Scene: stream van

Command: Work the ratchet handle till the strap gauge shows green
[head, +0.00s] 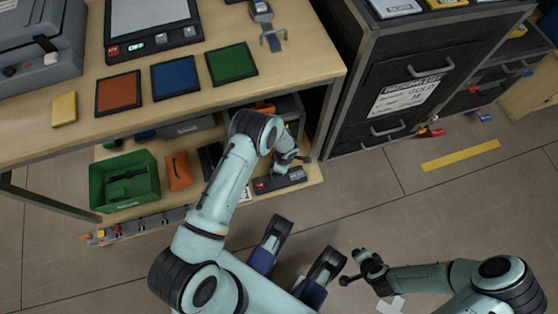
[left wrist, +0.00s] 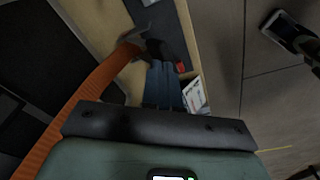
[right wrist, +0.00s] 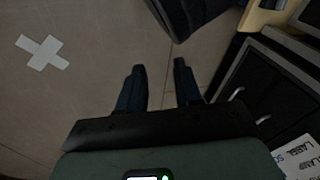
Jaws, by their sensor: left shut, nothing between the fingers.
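An orange strap (left wrist: 75,98) runs up the left wrist view to a grey metal fitting (left wrist: 133,32) beside a dark part. In the head view, a dark device with a red end (head: 280,180) lies at the right end of the lower shelf; I cannot tell for sure whether it is the ratchet. My left gripper (head: 298,158) is just above it, its fingers (left wrist: 163,75) together and empty. A small red part (left wrist: 180,67) shows past the fingertips. I cannot make out a strap gauge or its colour. My right gripper (head: 357,266) is open and empty over the floor, fingers apart (right wrist: 160,80).
The bench top (head: 300,80) overhangs the lower shelf and my left arm reaches beneath it. A green bin (head: 125,180) and an orange case (head: 178,170) stand on the shelf's left. A dark drawer cabinet (head: 400,75) stands to the right. Floor (head: 390,210) in front is mostly clear.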

